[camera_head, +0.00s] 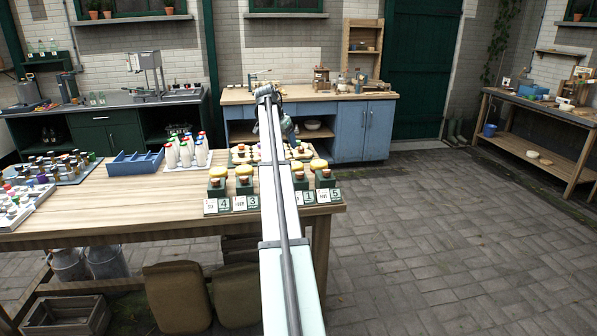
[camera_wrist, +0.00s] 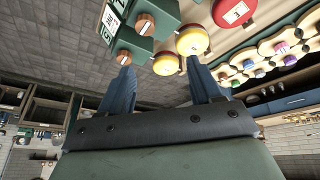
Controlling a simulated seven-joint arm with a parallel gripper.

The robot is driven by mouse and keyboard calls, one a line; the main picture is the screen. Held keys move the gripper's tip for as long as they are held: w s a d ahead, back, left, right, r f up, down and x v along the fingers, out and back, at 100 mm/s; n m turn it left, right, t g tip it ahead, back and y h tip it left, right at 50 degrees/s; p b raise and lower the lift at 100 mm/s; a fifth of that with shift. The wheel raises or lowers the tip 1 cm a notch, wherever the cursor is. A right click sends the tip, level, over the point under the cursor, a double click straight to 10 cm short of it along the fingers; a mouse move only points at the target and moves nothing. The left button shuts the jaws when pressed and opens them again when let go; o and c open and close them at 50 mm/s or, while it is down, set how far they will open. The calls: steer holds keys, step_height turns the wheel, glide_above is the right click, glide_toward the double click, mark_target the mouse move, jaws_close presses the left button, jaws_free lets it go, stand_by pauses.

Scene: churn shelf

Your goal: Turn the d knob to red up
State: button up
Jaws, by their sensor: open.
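A row of green boxes with orange-brown knobs and yellow round tops stands at the table's front right edge, with boxes at the left (camera_head: 217,188) and right (camera_head: 325,180) of my arm. White cards in front bear numbers; the letters are too small to tell which knob is d. My arm hides the row's middle. In the wrist view, my gripper (camera_wrist: 163,80) is open, its blue fingers apart and empty. Two wooden knobs with white marks, a nearer one (camera_wrist: 124,58) and a farther one (camera_wrist: 145,24), show beyond the left finger. Yellow tops (camera_wrist: 192,40) show between and beyond the fingers.
The wooden table (camera_head: 120,205) also holds white bottles with red and other caps (camera_head: 187,155), a blue divided tray (camera_head: 135,164) and several small jars (camera_head: 60,170) at left. A red round top (camera_wrist: 234,12) shows in the wrist view. Paved floor is clear at right.

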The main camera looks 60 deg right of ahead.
mark_target(300, 173)
steer(key=s+d+f+m, duration=0.1)
steer(key=f, duration=0.3)
steer(key=s+d+f+m, duration=0.1)
steer(key=f, duration=0.3)
steer(key=s+d+f+m, duration=0.1)
steer(key=f+m, duration=0.1)
steer(key=f, duration=0.3)
steer(key=shift+s+d+f+g+y, duration=0.1)
steer(key=shift+s+d+g+y, duration=0.1)
steer(key=shift+d+g+y, duration=0.2)
steer(key=c, duration=1)
steer(key=shift+c, duration=0.2)
